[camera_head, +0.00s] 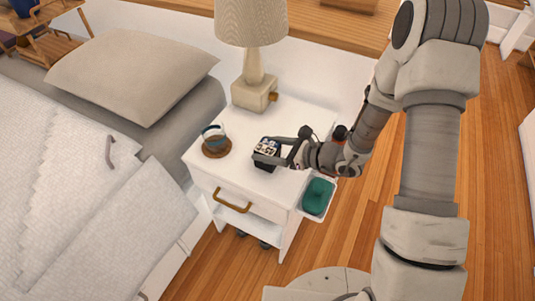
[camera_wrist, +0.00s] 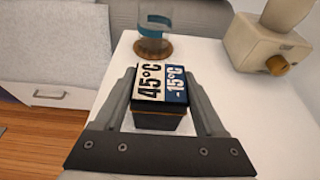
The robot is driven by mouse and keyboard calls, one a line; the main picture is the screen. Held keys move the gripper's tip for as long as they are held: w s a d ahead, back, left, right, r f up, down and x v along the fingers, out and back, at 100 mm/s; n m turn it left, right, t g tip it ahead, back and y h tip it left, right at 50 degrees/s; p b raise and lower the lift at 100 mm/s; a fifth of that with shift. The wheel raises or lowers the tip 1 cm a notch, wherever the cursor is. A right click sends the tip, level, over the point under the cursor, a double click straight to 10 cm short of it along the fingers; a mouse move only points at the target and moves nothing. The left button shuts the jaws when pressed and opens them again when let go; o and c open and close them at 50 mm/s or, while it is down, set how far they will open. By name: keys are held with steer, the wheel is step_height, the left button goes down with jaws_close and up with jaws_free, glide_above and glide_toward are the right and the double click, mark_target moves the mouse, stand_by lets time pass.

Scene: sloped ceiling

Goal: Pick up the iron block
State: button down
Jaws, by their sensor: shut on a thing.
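The iron block (camera_head: 267,147) is a small dark block on the white nightstand, near its front right. In the wrist view the block (camera_wrist: 159,100) has a top label reading "45°C" on white and "15°C" on blue, with dark sides below. My gripper (camera_head: 270,157) reaches in from the right, with one finger on each side of the block. In the wrist view the gripper (camera_wrist: 161,92) has its fingers along the block's left and right sides, shut on it. The block looks upright; whether it touches the tabletop is hard to tell.
A glass mug (camera_head: 215,137) on a round brown coaster (camera_head: 217,151) stands left of the block. A lamp (camera_head: 254,92) stands at the back of the nightstand (camera_head: 300,115). A bin with a teal item (camera_head: 318,196) hangs at its right side. A bed (camera_head: 70,200) is at left.

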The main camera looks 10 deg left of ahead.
mark_target(271, 145)
steer(key=shift+r, duration=0.1)
steer(key=shift+r+p, duration=0.4)
steer(key=shift+r, duration=0.4)
steer(key=r, duration=0.1)
steer(key=r+p, duration=0.1)
steer(key=r, duration=0.1)
steer(key=shift+w+d+r+p, duration=0.15)
steer(key=shift+w+d+p, duration=0.15)
steer(key=shift+w+d, duration=0.1)
steer(key=w+d+r+p, duration=0.3)
steer(key=w+d+r, duration=0.3)
steer(key=d, duration=0.2)
steer(key=shift+w, duration=0.35)
steer(key=shift+d, duration=0.15)
